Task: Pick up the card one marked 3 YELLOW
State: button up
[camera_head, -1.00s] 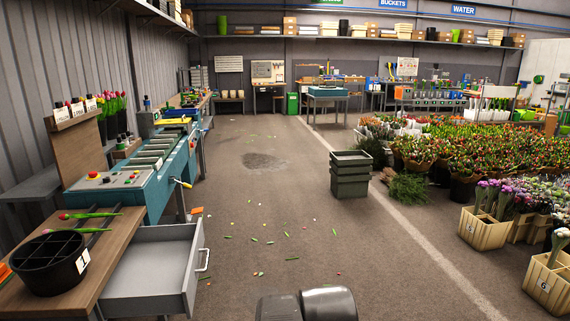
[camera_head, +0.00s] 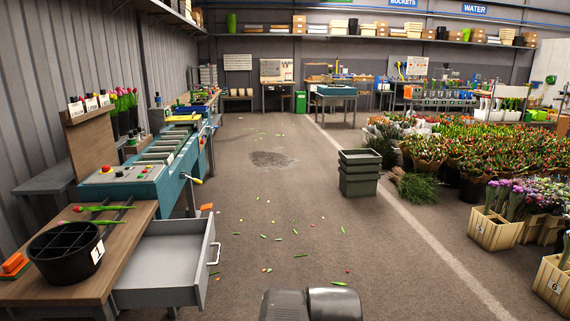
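Three small white cards stand in a row on a wooden rack (camera_head: 88,116) at the left, above the workbench: a left card (camera_head: 76,108), a middle card (camera_head: 91,104) and a right card (camera_head: 104,100). Their print is too small to read, so I cannot tell which is marked 3 YELLOW. Red and pink tulips (camera_head: 124,99) stand just behind and right of the cards. My gripper is not in view; only a dark rounded part of my own body shows at the bottom middle.
A teal conveyor machine (camera_head: 170,180) and an open grey drawer (camera_head: 165,262) stand at the left. A black divided bucket (camera_head: 66,254) sits on the wooden bench. Green crates (camera_head: 360,173) are stacked on the floor.

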aim_at(76, 109)
jog(key=u, duration=1.35)
